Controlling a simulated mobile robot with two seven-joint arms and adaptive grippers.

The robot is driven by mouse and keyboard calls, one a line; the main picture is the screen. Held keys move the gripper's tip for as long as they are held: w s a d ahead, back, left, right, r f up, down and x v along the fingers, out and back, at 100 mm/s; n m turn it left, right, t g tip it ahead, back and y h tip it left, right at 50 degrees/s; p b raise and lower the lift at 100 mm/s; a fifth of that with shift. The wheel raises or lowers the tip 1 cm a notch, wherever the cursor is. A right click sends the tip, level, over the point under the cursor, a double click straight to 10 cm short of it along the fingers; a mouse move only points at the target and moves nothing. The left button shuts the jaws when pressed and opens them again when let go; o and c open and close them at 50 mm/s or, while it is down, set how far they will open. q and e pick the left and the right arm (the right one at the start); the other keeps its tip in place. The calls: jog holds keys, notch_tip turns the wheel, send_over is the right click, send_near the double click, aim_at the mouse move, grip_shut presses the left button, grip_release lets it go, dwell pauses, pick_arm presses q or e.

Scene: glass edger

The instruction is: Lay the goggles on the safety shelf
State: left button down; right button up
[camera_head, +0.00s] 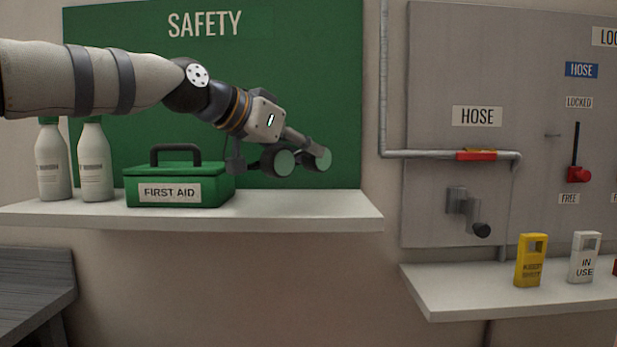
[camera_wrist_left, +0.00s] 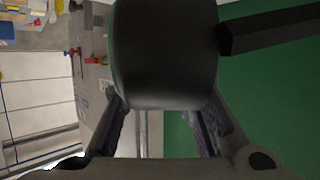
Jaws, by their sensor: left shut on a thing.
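The goggles (camera_head: 285,163) have two round, dark cups with pale green lenses facing out. In the left wrist view one dark cup (camera_wrist_left: 165,55) fills the space between the fingers. My left gripper (camera_head: 302,146) is shut on the goggles and holds them in front of the green board, above the right part of the safety shelf (camera_head: 310,207). I cannot tell exactly how far they are above the shelf. Its fingers also show in the left wrist view (camera_wrist_left: 163,112). My right gripper is not in view.
A green first aid box (camera_head: 178,187) with a dark handle stands on the shelf, left of the goggles. Two white bottles (camera_head: 96,165) stand further left. The shelf's right end is clear. A lower shelf (camera_head: 450,297) at right holds yellow and white tags (camera_head: 531,262).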

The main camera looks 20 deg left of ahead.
aim_at(312, 171)
pick_arm(q)
jog(key=f, duration=0.1)
jog(key=d+f, duration=0.1)
jog(key=f, duration=0.1)
jog(key=w+f, duration=0.1)
jog(key=shift+d+f, duration=0.15)
jog(key=shift+d, duration=0.2)
jog(key=shift+a+f, duration=0.1)
jog(key=shift+f, duration=0.2)
jog(key=shift+f, duration=0.2)
jog(key=c, duration=1.3)
grip_release()
jog(key=shift+r, duration=0.15)
